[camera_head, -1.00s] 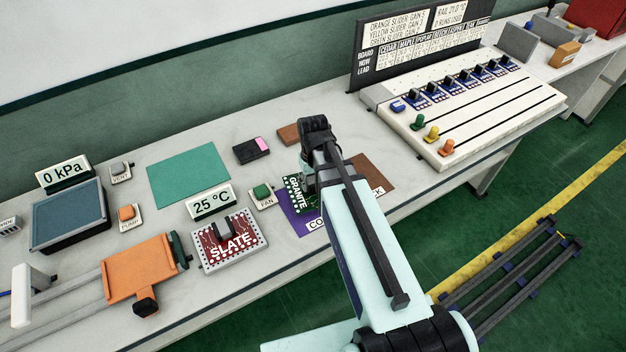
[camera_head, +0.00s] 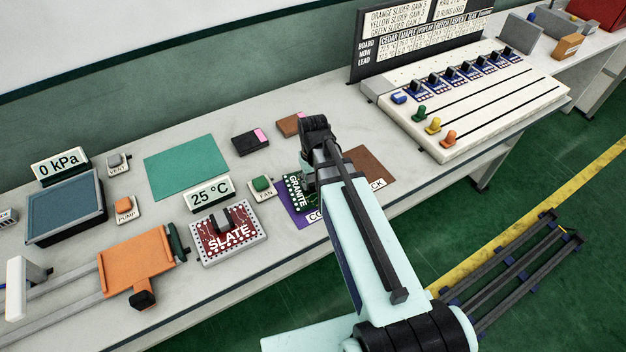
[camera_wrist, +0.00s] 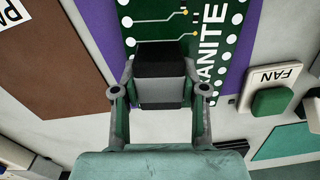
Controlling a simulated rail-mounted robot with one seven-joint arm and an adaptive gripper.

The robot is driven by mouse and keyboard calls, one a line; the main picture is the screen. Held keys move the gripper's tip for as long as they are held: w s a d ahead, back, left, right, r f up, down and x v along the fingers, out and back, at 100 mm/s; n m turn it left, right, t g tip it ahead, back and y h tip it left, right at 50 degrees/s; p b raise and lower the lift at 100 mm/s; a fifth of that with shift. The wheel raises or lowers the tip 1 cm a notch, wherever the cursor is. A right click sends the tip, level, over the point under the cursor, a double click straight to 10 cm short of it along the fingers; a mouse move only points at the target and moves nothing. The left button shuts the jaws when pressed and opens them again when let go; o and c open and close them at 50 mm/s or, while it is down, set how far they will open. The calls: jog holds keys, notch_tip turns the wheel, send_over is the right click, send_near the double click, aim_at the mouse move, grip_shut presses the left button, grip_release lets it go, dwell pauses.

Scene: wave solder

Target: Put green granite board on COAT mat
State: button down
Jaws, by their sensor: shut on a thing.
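The green granite board (camera_head: 294,190), lettered GRANITE in white, is over the purple COAT mat (camera_head: 290,215). My arm hides much of both, and only "CO" of the mat label shows. In the wrist view the board (camera_wrist: 222,75) has purple mat (camera_wrist: 101,40) showing on both sides of it. My gripper (camera_wrist: 160,95) is shut on the dark block (camera_wrist: 160,64) on the board, one finger at each side. I cannot tell whether the board touches the mat or hangs just above it.
A brown mat (camera_head: 368,166) lies right of the purple one. The FAN button (camera_head: 262,185) and the red SLATE board (camera_head: 228,238) in its grey holder stand to the left. A slider panel (camera_head: 460,110) stands to the right.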

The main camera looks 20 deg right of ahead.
aim_at(313, 178)
jog(key=shift+f, duration=0.45)
jog(key=c, duration=0.5)
grip_release()
jog(key=shift+c, duration=0.2)
notch_tip(313, 178, up, 12)
dwell(0.3)
